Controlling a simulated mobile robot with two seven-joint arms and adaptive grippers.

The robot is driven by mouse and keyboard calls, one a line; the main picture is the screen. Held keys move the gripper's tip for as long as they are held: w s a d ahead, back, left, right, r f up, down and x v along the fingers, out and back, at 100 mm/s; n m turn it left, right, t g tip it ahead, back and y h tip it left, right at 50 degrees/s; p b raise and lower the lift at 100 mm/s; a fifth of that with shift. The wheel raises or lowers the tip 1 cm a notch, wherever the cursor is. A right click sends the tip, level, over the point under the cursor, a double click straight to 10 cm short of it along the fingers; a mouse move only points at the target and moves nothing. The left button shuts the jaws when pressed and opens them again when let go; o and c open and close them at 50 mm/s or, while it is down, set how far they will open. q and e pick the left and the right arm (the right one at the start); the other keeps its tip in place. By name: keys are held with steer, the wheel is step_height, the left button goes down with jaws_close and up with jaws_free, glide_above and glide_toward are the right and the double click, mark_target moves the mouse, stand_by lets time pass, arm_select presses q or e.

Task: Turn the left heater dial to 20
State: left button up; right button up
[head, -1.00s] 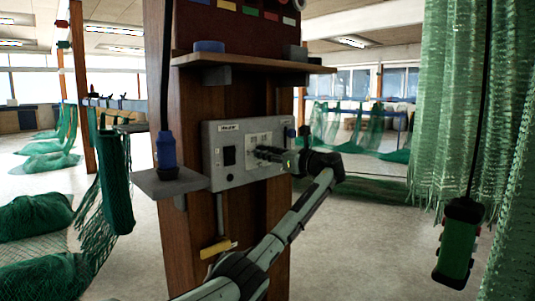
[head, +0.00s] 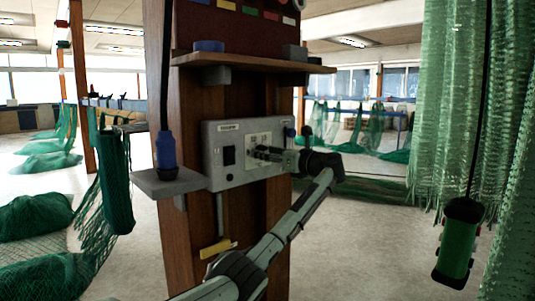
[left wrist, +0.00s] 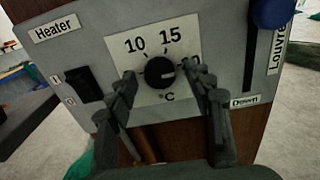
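The heater panel (head: 222,177) is a grey box on a wooden post, and its "Heater" label shows in the left wrist view (left wrist: 55,30). The round black dial (left wrist: 160,72) sits on a white plate (left wrist: 120,42) reading 10, 15 and a number partly hidden by a finger, with °C below. Where the dial points is hard to make out. My left gripper (head: 257,152) is at the panel front. In the left wrist view its open fingers (left wrist: 160,80) stand on either side of the dial, with gaps visible. My right gripper is not in view.
A black rocker switch (left wrist: 77,84) is left of the dial, and a blue louvre slider knob (left wrist: 272,13) is right. A shelf (head: 250,62) juts out above the panel. A blue-ended hanging cable (head: 166,150) is at left, and a green pendant (head: 460,243) hangs at right.

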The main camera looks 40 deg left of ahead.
arm_select(q)
steer(key=s+d, duration=0.1)
steer(key=d, duration=1.1)
stand_by(0.4)
